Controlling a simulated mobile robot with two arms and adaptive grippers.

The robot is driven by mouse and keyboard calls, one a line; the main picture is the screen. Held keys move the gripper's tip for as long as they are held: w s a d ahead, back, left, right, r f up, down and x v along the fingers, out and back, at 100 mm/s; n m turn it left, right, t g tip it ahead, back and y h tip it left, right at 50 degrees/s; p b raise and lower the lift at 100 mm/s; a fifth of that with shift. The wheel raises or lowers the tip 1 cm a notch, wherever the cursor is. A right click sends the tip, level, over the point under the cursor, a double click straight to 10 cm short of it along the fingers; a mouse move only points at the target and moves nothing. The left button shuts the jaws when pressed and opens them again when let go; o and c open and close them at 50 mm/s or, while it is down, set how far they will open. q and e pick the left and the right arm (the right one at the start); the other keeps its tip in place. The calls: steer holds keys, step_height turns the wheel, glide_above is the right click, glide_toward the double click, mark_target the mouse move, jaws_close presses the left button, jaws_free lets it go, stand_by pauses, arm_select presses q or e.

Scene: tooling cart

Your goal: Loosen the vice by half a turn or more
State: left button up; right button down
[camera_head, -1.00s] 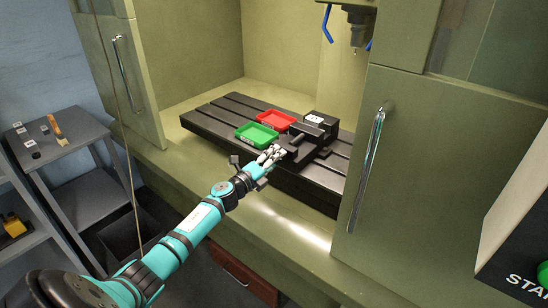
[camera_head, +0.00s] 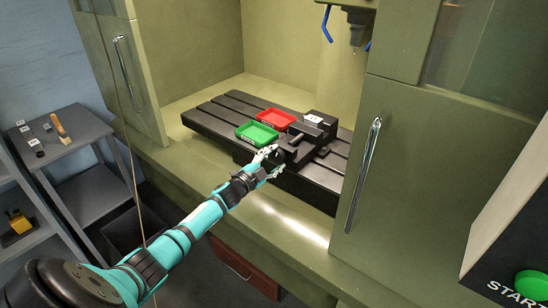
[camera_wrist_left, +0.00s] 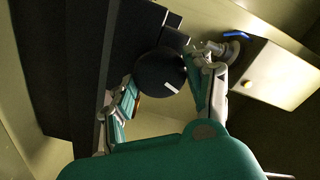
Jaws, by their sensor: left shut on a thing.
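The black vice (camera_head: 313,127) sits on the slotted machine table (camera_head: 222,117), with a white label on top. Its round black knob (camera_wrist_left: 150,75) with a white mark shows in the left wrist view, facing my gripper. My left gripper (camera_head: 269,162) is at the front of the vice. In the left wrist view, the fingers of my left gripper (camera_wrist_left: 165,92) lie on either side of the knob, shut on it. The fingers partly hide the knob in the head view. My right gripper is not in view.
A green tray (camera_head: 257,142) and a red tray (camera_head: 291,124) lie on the machine table left of the vice. A spindle (camera_head: 356,45) hangs above. Cabinet doors with handles (camera_head: 363,175) flank the opening. A grey shelf (camera_head: 85,140) stands at left.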

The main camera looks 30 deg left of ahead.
arm_select(q)
steer(key=n+p, duration=0.1)
steer(key=n, duration=0.3)
steer(key=shift+n, duration=0.3)
steer(key=n, duration=0.4)
steer(key=shift+f+n, duration=0.1)
steer(key=shift+n, duration=0.2)
steer(key=n, duration=0.4)
steer(key=shift+n, duration=0.3)
steer(key=n+b, duration=0.1)
steer(key=n, duration=0.3)
steer(key=shift+f, duration=0.15)
steer(key=n+b, duration=0.2)
steer(key=n, duration=0.2)
steer(key=shift+f, duration=0.1)
steer(key=n+b, duration=0.2)
steer(key=n, duration=0.1)
steer(key=shift+f+n, duration=0.1)
steer(key=shift+n, duration=0.2)
steer(key=n+b, duration=0.3)
steer(key=n, duration=0.1)
steer(key=shift+n, duration=0.3)
steer(key=n+b, duration=0.2)
steer(key=shift+n, duration=0.4)
steer(key=shift+n+b, duration=0.5)
steer(key=shift+n, duration=1.3)
steer(key=n, duration=0.4)
steer(key=shift+r, duration=0.2)
steer(key=shift+n, duration=0.3)
